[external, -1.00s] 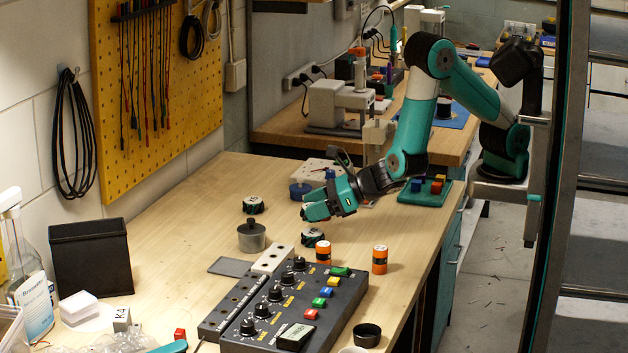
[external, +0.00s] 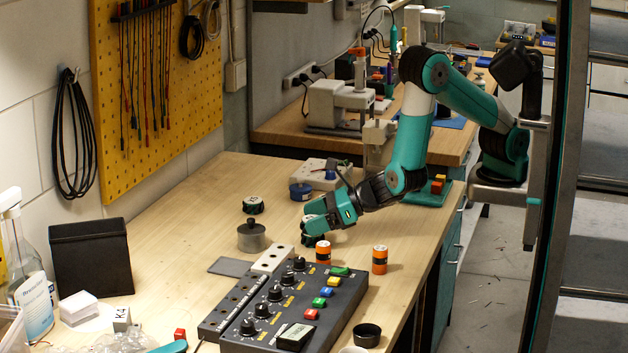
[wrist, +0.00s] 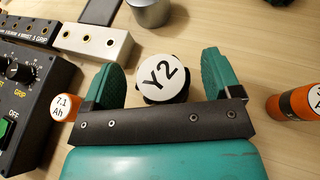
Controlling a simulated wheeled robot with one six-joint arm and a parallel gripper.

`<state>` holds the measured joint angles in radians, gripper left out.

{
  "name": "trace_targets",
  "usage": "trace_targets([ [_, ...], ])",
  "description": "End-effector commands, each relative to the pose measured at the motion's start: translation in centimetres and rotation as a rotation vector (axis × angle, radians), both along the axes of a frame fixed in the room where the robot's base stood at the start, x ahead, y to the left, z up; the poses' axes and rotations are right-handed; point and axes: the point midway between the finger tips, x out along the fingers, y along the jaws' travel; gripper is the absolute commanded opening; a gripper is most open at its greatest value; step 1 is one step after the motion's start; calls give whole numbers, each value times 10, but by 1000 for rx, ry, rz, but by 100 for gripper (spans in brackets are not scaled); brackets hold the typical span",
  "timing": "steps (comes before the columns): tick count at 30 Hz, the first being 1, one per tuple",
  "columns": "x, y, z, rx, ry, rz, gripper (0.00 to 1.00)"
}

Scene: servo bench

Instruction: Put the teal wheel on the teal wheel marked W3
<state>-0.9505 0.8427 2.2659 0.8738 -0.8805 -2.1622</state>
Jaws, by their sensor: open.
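A wheel with a white top marked Y2 (wrist: 165,78) stands on the bench between the spread fingers of my gripper (wrist: 162,70) in the wrist view. Its side is dark. In the external view my gripper (external: 312,222) is low over this wheel (external: 310,240) and hides most of it. My gripper is open, with a finger on each side of the wheel. A second wheel (external: 253,205), dark teal with a pale top, stands farther back to the left; its mark is too small to read. I see no readable W3.
Two orange cylinders, one (external: 323,252) close to my gripper and one (external: 380,260) to the right, stand near. A grey metal pot (external: 251,238), a pale block with holes (external: 272,258) and a dark control box (external: 300,310) are close.

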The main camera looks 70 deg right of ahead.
Motion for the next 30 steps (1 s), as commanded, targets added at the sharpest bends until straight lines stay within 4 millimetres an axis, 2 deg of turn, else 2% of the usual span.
trace_targets([
  [2,-4,-1,3,0,0,1,84],
  [12,-52,-20,23,-1,-1,4,84],
  [17,-60,-32,31,34,24,-41,84],
  [20,-51,-61,35,206,142,-245,84],
  [23,-47,-106,36,539,365,-625,84],
  [24,-52,-123,36,704,471,-809,84],
  [27,-80,-148,43,1100,745,-1268,84],
  [30,-120,-153,64,1384,989,-1670,84],
])
